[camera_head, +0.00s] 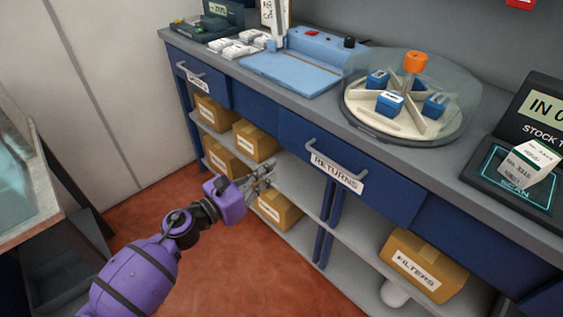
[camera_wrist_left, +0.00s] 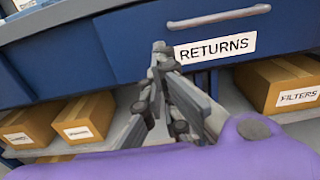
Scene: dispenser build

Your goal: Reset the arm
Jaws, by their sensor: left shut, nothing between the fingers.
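My left arm is purple and comes in from the lower left in the head view. Its gripper (camera_head: 266,174) is shut and empty, in front of the open shelves below the counter and left of the RETURNS drawer (camera_head: 375,190). In the left wrist view the gripper (camera_wrist_left: 160,50) points toward the same drawer (camera_wrist_left: 120,45), whose RETURNS label is partly beside the fingertips. I cannot tell how far the fingers are from the drawer front. My right gripper is not in view.
The counter holds a blue machine (camera_head: 300,62), a clear-domed carousel (camera_head: 407,128) with blue boxes, and a SCAN pad (camera_head: 500,195) with a white carton (camera_head: 531,160). Cardboard boxes, including the FILTERS box (camera_head: 425,265), sit on the shelves. Red floor (camera_head: 260,270) lies open in front.

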